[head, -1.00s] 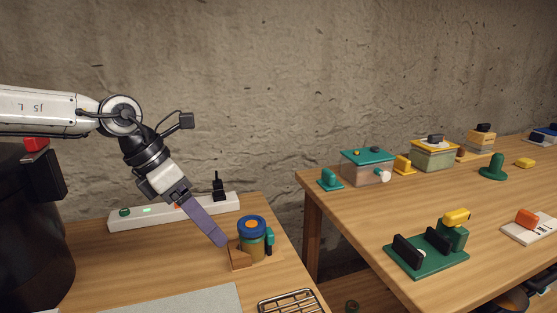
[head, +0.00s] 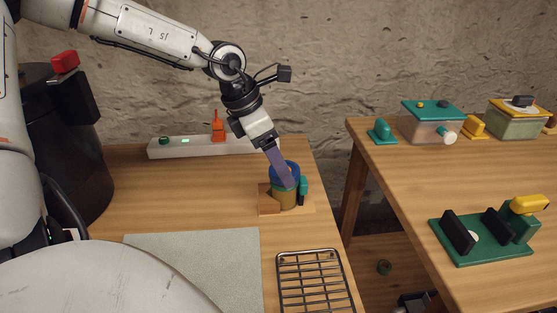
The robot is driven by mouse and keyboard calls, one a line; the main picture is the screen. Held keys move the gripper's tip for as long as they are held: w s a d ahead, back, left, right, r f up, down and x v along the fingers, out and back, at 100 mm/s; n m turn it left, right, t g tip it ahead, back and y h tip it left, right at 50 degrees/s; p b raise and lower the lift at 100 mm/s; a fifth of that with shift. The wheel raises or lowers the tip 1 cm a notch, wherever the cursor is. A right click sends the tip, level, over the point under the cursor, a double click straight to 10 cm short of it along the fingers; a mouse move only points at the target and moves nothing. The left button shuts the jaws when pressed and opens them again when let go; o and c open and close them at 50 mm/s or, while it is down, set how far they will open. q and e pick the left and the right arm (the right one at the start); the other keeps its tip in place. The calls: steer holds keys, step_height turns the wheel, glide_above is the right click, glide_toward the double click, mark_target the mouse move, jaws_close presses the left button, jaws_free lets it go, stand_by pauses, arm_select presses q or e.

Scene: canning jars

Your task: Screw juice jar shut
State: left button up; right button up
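The jar (head: 280,197), with amber contents and a blue lid (head: 279,168) on top, stands upright in a wooden holder (head: 268,205) near the right edge of the left table. My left gripper (head: 288,183) points down at it from the upper left. Its purple finger crosses in front of the lid and the upper jar. I see the fingers only edge-on, so the gap between them and any contact with the lid are hidden. My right gripper is not in view.
A teal post (head: 303,189) stands close against the jar's right side. A wire rack (head: 312,282) and a grey mat (head: 200,262) lie in front. A second table (head: 385,190) with several fixtures stands to the right, across a gap.

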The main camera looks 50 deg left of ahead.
arm_select(q)
steer(key=shift+w+d+f, duration=0.1)
steer(key=shift+w+f, duration=0.15)
steer(key=shift+f, duration=0.25)
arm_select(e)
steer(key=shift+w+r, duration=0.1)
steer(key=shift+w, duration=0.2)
